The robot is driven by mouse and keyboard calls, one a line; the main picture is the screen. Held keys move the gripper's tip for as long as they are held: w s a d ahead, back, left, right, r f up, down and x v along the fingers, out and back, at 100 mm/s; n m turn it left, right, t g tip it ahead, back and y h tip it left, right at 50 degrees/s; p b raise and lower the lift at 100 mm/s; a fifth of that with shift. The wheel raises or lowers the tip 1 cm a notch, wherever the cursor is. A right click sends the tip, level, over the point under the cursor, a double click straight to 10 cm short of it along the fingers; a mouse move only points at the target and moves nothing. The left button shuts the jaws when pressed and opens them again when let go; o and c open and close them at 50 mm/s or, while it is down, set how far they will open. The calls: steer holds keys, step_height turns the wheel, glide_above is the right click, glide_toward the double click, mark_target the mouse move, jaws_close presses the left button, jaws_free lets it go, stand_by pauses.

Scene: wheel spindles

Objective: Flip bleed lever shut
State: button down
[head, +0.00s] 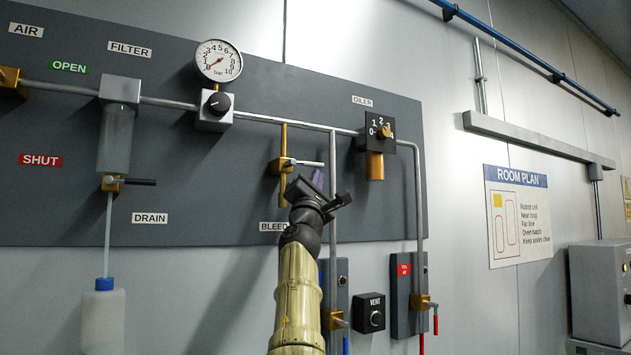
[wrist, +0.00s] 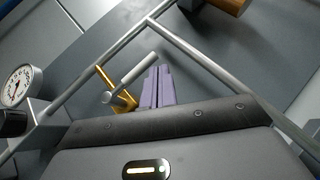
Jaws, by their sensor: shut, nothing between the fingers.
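The bleed valve (head: 284,165) is brass, on a vertical brass pipe above the BLEED label (head: 272,227). Its pale grey bleed lever (head: 307,163) points right, crosswise to that pipe. In the wrist view the lever (wrist: 138,74) slants up to the right from the brass body (wrist: 121,103), close beside my fingers. My gripper (head: 318,177) is just below the lever's free end. Its purple fingers (wrist: 158,87) are together and hold nothing. I cannot tell whether they touch the lever. My wrist hides part of the BLEED label.
A vertical grey pipe (head: 332,215) runs just right of my gripper. The oiler knob (head: 383,131) is to the upper right, and the regulator knob (head: 219,103) and gauge (head: 219,60) to the upper left. The drain lever (head: 138,182) is far left. Bare panel lies left of the bleed valve.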

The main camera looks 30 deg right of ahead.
steer(key=s+f+b, duration=0.4)
steer(key=f+b, duration=0.8)
steer(key=b, duration=0.3)
steer(key=shift+s+a+b, duration=0.15)
steer(key=shift+s+b, duration=0.15)
steer(key=shift+s, duration=0.1)
steer(key=shift+w+f, duration=0.1)
steer(key=shift+w, duration=0.05)
